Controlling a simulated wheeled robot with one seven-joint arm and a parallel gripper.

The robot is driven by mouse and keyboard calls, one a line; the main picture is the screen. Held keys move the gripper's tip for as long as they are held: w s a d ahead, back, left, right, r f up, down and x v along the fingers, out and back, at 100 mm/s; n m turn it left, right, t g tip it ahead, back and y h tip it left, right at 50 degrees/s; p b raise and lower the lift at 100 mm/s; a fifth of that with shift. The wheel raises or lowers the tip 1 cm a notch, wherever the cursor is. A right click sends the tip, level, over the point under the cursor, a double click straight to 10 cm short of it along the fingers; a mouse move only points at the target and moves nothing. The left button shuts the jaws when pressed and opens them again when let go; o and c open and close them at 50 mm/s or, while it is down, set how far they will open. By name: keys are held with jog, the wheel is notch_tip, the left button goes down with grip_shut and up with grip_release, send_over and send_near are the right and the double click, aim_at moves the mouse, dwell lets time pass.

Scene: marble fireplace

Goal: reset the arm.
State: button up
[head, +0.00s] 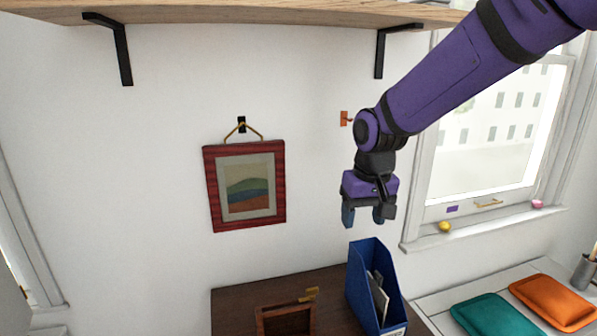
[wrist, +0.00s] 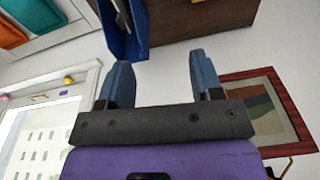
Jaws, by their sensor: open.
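My arm is purple with black joints and reaches in from the upper right of the head view. My gripper (head: 362,218) hangs from its end, pointing down, in front of the white wall and above the blue magazine file. In the wrist view my gripper (wrist: 160,85) shows two blue-grey fingers spread apart. Nothing is between the fingers; it is open and empty.
A blue magazine file (head: 366,290) stands on a dark brown table (head: 235,295) beside a small wooden box (head: 262,322). A red-framed picture (head: 212,190) hangs left of my gripper. A wooden shelf (head: 230,14) is overhead; a window sill (head: 485,228) lies right.

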jog(key=s+d+r+m+t, duration=0.1)
jog(key=s+d+r+t, duration=0.1)
jog(key=s+d+r, duration=0.8)
jog(key=s+d+t, duration=0.1)
jog(key=s+d, duration=0.2)
jog(key=s, duration=0.3)
jog(key=s+d+m+t, duration=0.1)
jog(key=s+d, duration=0.3)
jog(key=s, duration=0.3)
jog(key=shift+d+r+h, duration=0.15)
jog(key=shift+r+h, duration=0.05)
jog(key=shift+h, duration=0.1)
